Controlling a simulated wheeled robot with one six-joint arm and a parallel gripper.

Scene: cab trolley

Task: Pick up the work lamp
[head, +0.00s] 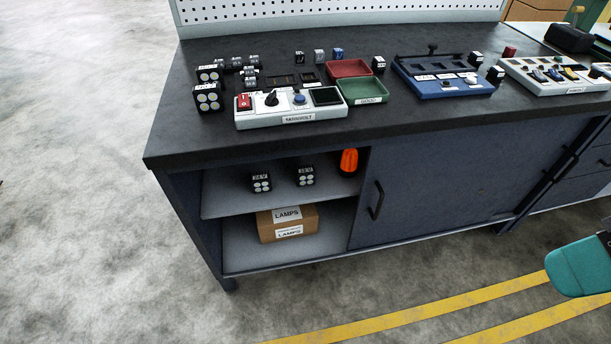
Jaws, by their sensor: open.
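Several small black square lamps with round pale lenses match a work lamp. Two stand on the cabinet's upper shelf: a left lamp (261,183) and a right lamp (305,176). Two larger-looking ones stand at the left of the bench top: a front lamp (207,97) and a lamp behind it (208,74), both with white labels I cannot read. I cannot tell which one the task means. My gripper is not in view.
An orange beacon (348,161) stands on the upper shelf beside the sliding door (440,185), which covers the cabinet's right part. A carton labelled LAMPS (287,222) sits on the lower shelf. A switch panel (290,112) and trays crowd the bench top (175,130). Floor in front is clear.

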